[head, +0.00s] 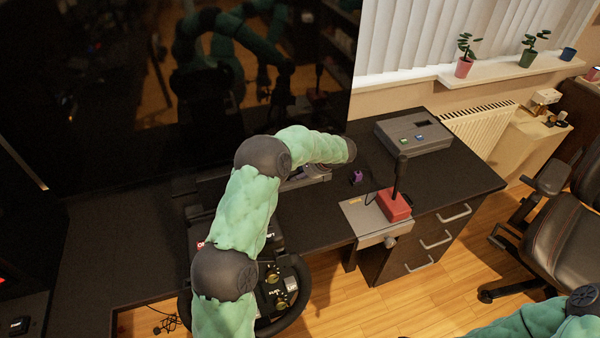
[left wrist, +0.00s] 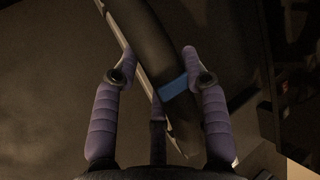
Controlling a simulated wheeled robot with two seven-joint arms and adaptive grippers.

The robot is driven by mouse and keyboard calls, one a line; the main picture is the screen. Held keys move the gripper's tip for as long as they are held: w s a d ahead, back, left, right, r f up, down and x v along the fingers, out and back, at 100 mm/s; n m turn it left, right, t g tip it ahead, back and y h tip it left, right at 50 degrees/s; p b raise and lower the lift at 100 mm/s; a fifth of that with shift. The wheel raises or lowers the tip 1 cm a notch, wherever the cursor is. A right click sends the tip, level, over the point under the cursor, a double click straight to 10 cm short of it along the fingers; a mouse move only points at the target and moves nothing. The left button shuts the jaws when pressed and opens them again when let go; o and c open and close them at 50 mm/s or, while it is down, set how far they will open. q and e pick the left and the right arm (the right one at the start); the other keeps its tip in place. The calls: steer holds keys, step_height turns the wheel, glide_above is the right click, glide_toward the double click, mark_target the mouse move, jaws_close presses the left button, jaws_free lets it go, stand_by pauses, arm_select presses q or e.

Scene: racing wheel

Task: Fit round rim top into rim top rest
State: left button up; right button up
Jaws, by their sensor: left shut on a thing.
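The racing wheel (head: 299,312) shows in the head view at the lower left, with its dark round rim and a button panel. My left arm covers much of it. In the left wrist view a dark curved rim (left wrist: 157,45) with a blue band (left wrist: 173,87) runs between the purple fingers of my left gripper (left wrist: 158,63), which is shut on it near the band. I cannot tell the rim top rest in either view. My right gripper is out of view; only a green arm part shows at the lower right.
A large dark screen (head: 110,110) stands behind. An office chair (head: 570,235) is at the right.

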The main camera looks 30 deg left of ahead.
arm_select(q)
steer(key=o, duration=1.3)
steer(key=shift+o, duration=0.2)
steer(key=v, duration=1.2)
